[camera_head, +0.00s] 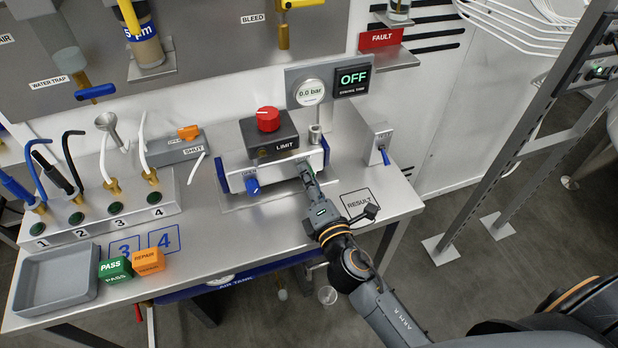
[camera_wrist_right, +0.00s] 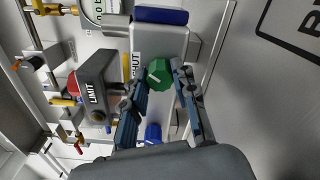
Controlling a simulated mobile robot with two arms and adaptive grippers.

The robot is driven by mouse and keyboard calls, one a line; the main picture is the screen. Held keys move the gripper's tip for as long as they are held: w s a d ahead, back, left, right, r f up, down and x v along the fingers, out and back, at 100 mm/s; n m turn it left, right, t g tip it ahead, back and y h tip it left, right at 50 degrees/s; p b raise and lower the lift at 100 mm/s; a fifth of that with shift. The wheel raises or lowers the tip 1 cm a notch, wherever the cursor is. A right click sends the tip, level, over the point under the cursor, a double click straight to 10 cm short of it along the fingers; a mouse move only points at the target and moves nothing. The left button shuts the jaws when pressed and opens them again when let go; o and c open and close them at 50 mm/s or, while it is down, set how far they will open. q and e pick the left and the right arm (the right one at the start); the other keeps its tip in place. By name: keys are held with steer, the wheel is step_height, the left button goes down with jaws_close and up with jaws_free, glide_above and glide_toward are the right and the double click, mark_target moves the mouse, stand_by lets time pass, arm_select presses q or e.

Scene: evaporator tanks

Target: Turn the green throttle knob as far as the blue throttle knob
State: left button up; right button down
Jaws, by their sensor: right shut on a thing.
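The green throttle knob (camera_wrist_right: 158,73) sits on the front of the white-and-blue block under the LIMIT box. It lies between the fingertips of my right gripper (camera_wrist_right: 160,78), which is shut on it. In the head view my right gripper (camera_head: 308,173) reaches the right part of this block and mostly hides the green knob. The blue throttle knob (camera_head: 253,187) is on the left part of the same block, clear of the gripper. It also shows in the wrist view (camera_wrist_right: 153,133), below the green knob, with a pale pointer line. My left gripper is not in view.
The LIMIT box (camera_head: 270,136) with a red knob (camera_head: 267,119) stands just behind. A gauge (camera_head: 311,92) reads 0.0 bar and a display (camera_head: 352,79) reads OFF. A grey box with a blue lever (camera_head: 384,155) is to the right. A grey tray (camera_head: 56,280) is far left.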

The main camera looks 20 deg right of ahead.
steer(key=c, duration=1.1)
jaws_free()
steer(key=shift+o, duration=0.2)
steer(key=shift+s, duration=0.2)
steer(key=shift+s+d, duration=0.15)
steer(key=shift+s, duration=3.4)
